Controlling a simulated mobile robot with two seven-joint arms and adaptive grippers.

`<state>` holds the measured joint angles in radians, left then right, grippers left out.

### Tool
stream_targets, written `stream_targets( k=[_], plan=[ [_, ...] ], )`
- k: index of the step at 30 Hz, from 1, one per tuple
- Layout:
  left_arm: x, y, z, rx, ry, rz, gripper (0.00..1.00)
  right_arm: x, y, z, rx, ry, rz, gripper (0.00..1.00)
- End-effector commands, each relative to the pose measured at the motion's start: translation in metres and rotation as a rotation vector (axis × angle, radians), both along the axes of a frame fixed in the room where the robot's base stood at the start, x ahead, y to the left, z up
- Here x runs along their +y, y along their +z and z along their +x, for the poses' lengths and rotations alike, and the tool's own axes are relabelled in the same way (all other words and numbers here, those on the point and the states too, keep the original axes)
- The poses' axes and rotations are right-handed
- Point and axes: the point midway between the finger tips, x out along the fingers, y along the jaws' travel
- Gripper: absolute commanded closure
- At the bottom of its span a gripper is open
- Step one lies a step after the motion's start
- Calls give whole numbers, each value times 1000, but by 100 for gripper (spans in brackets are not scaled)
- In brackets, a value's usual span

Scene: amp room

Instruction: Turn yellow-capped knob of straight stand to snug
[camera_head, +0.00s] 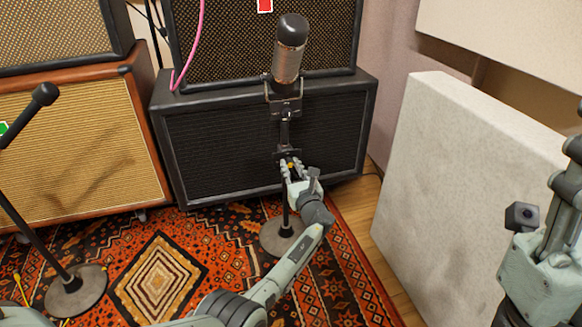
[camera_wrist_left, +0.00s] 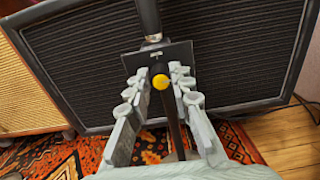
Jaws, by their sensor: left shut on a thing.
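The straight stand (camera_head: 285,205) rises from a round base on the rug and carries a large microphone (camera_head: 289,52) in a bracket. Its yellow-capped knob (camera_head: 290,165) sits below the bracket, and the yellow cap also shows in the left wrist view (camera_wrist_left: 160,82). My left gripper (camera_head: 292,168) reaches up to the knob and is shut on it, one finger on each side of the cap in the left wrist view (camera_wrist_left: 158,84). The cap faces the wrist camera. My right gripper (camera_head: 568,190) is at the right edge, partly cut off; its jaws are unclear.
A black amplifier cabinet (camera_head: 215,150) stands close behind the stand. A tan-fronted amplifier (camera_head: 75,150) is at left. A second stand (camera_head: 75,290) with a slanted pole is at front left. A pale panel (camera_head: 460,190) leans at right. A patterned rug (camera_head: 215,235) covers the floor.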

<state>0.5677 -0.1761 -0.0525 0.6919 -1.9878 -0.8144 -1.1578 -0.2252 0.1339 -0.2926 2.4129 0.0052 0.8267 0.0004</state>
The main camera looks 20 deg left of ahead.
Motion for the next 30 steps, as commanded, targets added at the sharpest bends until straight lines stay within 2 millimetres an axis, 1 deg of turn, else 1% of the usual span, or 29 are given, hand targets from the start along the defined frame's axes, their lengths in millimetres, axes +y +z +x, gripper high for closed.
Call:
stream_targets(
  k=[5, 11, 15, 18, 30],
  plan=[
    [0, -1, 0, -11, -1, -16, 100, 0, -3, 0, 2, 0, -1, 60],
    [1, -3, 0, -57, -1, -82, 100, 2, -8, 4, 2, 0, -10, 60],
    [1, -3, 0, -114, -1, -165, 100, 3, -8, 4, -21, 1, -24, 60],
    [1, -3, 0, -164, -2, -239, 100, 6, -1, 2, -60, 0, -50, 60],
    [2, -1, -1, -374, -3, -554, 100, 8, 3, 3, -88, -5, -72, 60]
  ],
)
